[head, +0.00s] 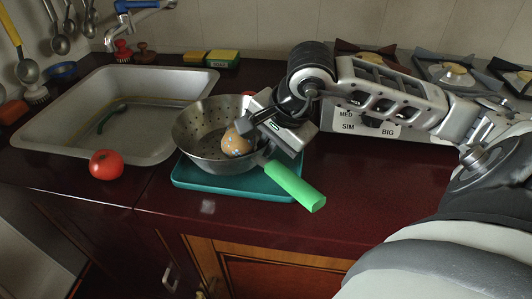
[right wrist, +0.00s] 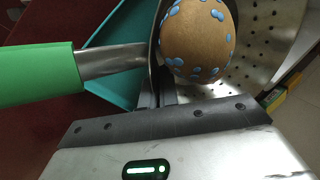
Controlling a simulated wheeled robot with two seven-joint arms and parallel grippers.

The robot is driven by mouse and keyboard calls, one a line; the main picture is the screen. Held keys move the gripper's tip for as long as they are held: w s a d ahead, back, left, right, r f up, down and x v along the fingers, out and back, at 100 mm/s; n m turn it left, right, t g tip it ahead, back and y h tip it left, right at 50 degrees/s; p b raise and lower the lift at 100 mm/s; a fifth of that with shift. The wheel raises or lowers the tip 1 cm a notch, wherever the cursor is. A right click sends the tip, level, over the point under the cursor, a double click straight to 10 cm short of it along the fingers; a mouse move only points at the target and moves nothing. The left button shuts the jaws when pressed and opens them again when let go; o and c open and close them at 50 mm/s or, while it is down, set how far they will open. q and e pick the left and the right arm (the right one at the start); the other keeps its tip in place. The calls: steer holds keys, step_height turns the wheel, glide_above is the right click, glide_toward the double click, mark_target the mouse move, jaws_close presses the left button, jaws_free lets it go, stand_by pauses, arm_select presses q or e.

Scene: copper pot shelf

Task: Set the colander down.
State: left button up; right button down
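The metal colander (head: 193,143) with its perforated bowl and green handle (head: 295,186) is over the teal tray (head: 253,190) on the dark red counter. I cannot tell whether its base touches the tray. A brown egg-shaped thing with blue spots (head: 236,142) is in the bowl. My right gripper (head: 264,145) is at the handle side of the bowl. In the right wrist view its dark fingers (right wrist: 166,92) are closed at the rim beside the handle's metal shank (right wrist: 112,60); their tips are partly hidden. My left gripper is out of view.
A sink (head: 140,95) is set in the counter at left, with a tomato (head: 106,164) at its front edge. Sponges (head: 222,59) lie behind it. A stove (head: 384,120) stands behind my right arm. The counter right of the tray is clear.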

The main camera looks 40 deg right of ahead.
steer(key=shift+f, duration=0.55)
steer(key=c, duration=1.7)
jaws_free()
steer(key=shift+s, duration=0.1)
steer(key=shift+r, duration=0.25)
steer(key=v, duration=1.1)
steer(key=shift+s+d+r, duration=0.1)
steer(key=shift+s+r, duration=0.2)
steer(key=shift+s, duration=0.05)
